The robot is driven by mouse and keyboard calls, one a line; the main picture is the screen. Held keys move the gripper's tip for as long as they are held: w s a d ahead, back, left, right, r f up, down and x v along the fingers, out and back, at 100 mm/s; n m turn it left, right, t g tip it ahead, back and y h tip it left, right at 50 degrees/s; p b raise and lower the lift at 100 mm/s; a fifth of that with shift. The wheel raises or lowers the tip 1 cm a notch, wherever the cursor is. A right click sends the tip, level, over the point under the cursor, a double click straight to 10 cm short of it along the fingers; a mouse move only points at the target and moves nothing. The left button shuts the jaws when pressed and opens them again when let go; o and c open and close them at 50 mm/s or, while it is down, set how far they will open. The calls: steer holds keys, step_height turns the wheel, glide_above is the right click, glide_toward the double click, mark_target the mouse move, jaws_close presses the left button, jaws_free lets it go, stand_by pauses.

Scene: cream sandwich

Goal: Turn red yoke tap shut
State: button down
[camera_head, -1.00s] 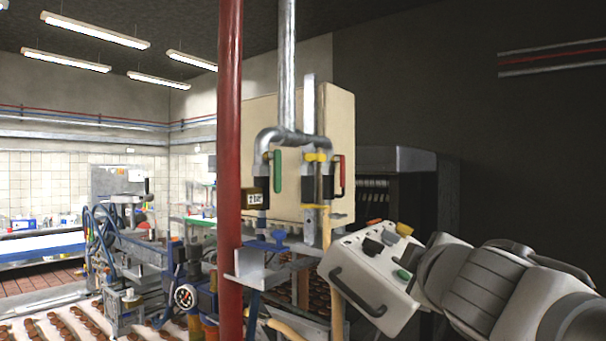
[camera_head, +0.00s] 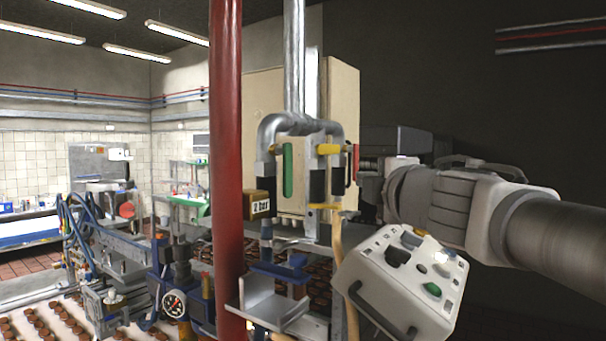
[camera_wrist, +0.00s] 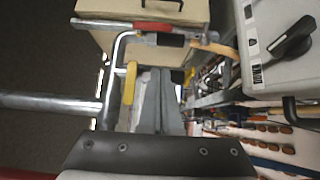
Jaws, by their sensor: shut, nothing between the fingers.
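The yoke is a silver pipe (camera_head: 293,60) that splits into two downward branches. The red tap handle (camera_head: 356,160) hangs upright at the right branch, beside a yellow stem (camera_head: 328,150). A green handle (camera_head: 288,170) hangs upright on the left branch. My gripper (camera_head: 368,165) is just right of the red handle, partly hidden by it; I cannot tell whether they touch. In the wrist view my gripper's grey fingers (camera_wrist: 157,100) are shut and empty, beside a yellow part (camera_wrist: 128,83). A long red lever (camera_wrist: 145,25) lies above them there.
A white control box (camera_head: 400,285) with knobs is below my arm. A thick red post (camera_head: 226,170) stands left of the yoke, and a cream cabinet (camera_head: 345,90) is behind it. A brown hose (camera_head: 336,250) hangs below the right branch.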

steer(key=w+d+b, duration=0.1)
steer(key=w, duration=1.1)
steer(key=shift+f+b, duration=0.3)
steer(key=shift+b, duration=0.65)
steer(key=shift+w+d+n+t+b, duration=0.1)
steer(key=shift+n+t+b, duration=0.2)
steer(key=shift+b, duration=0.45)
